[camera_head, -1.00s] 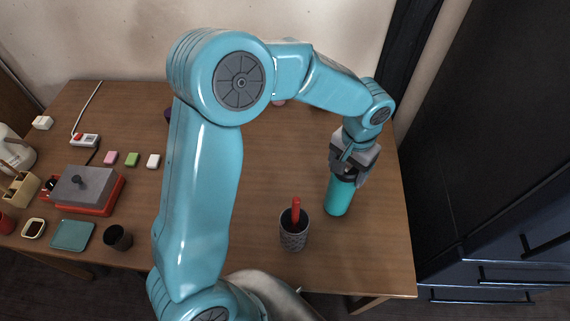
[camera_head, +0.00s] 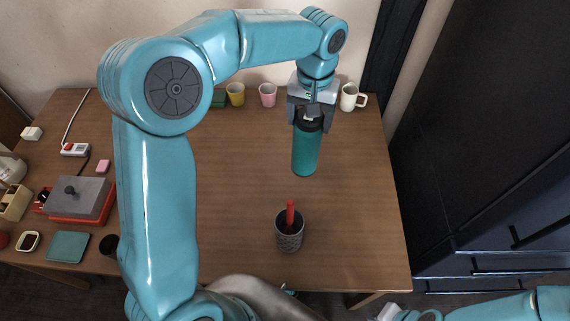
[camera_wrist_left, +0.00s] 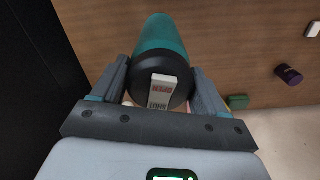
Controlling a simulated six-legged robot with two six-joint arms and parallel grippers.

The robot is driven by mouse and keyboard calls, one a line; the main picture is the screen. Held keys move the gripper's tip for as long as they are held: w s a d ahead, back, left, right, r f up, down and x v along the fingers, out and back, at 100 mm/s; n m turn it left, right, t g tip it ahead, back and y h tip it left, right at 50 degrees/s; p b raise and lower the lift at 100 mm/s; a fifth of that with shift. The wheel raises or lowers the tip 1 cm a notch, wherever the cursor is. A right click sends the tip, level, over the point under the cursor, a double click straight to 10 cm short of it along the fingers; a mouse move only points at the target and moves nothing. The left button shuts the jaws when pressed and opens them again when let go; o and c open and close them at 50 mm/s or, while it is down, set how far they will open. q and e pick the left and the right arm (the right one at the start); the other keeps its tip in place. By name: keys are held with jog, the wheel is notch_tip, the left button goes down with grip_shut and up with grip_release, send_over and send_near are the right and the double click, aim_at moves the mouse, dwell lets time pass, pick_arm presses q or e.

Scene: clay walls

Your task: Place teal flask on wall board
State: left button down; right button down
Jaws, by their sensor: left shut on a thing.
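My left gripper (camera_head: 311,112) is shut on the teal flask (camera_head: 305,152) near its black cap, from above. The flask hangs roughly upright over the right half of the wooden table; I see no contact with the tabletop. In the left wrist view, the flask (camera_wrist_left: 162,35) sits between both fingers, its dark cap with a white label facing the camera. A part of my right gripper (camera_head: 390,312) shows at the bottom edge; its fingers are unclear. I cannot make out a wall board in these views.
A patterned grey cup (camera_head: 289,235) with a red object stands in front of the flask. Yellow (camera_head: 236,94), pink (camera_head: 268,95) and white (camera_head: 349,97) mugs stand at the table's back. A red-based grey box (camera_head: 80,198) is at left. Dark cabinets (camera_head: 490,150) stand at right.

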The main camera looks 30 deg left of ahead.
aim_at(297, 143)
pick_arm(q)
jog(key=a+r+n, duration=0.1)
jog(key=r, duration=0.2)
jog(key=a+r+n, duration=0.1)
jog(key=r, duration=0.4)
jog(key=shift+w+a+r+n+p, duration=0.15)
jog(key=shift+a+r+n+p, duration=0.2)
jog(key=shift+a+n, duration=0.05)
notch_tip(297, 143, down, 20)
jog(key=shift+a+r, duration=0.1)
jog(key=shift+r, duration=0.1)
jog(key=shift+f, duration=0.15)
grip_release()
